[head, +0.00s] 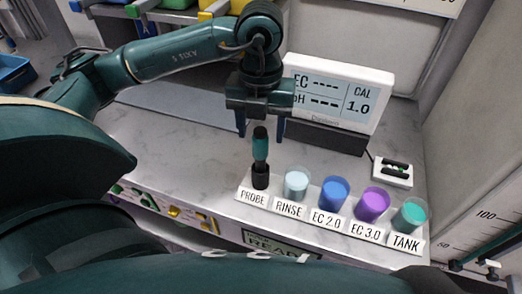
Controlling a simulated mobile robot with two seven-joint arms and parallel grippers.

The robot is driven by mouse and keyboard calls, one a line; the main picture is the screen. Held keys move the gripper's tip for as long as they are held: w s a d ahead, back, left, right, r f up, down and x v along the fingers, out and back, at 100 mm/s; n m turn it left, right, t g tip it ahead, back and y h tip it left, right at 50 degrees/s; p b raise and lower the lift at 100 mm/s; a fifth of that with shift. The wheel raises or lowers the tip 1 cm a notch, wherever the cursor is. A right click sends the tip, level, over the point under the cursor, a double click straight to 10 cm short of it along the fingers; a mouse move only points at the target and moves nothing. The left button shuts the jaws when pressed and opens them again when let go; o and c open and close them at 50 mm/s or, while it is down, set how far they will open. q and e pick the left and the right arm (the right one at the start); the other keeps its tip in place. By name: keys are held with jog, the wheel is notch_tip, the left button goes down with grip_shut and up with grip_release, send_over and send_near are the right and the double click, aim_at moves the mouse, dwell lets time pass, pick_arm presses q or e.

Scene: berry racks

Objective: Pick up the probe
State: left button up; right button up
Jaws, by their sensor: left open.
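The probe (260,147) has a teal-green handle and stands upright in a black holder (260,177) behind the PROBE label, on the white labelled strip. My left gripper (260,128) is open. It points down, with its two dark blue fingers apart on either side above and behind the probe's top. I cannot tell whether a finger touches the probe; it looks apart. My right gripper is not in view.
Cups stand right of the probe: rinse (296,184), blue EC 2.0 (333,194), purple EC 3.0 (372,204) and teal tank (411,216). A meter display (338,92) stands behind. A small white tray (392,171) sits right. The marble counter (170,135) is clear to the left.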

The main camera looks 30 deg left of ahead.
aim_at(260, 147)
pick_arm(q)
jog(key=shift+f+p, duration=0.7)
jog(key=shift+f, duration=2.15)
jog(key=shift+c, duration=0.2)
jog(key=c, duration=1)
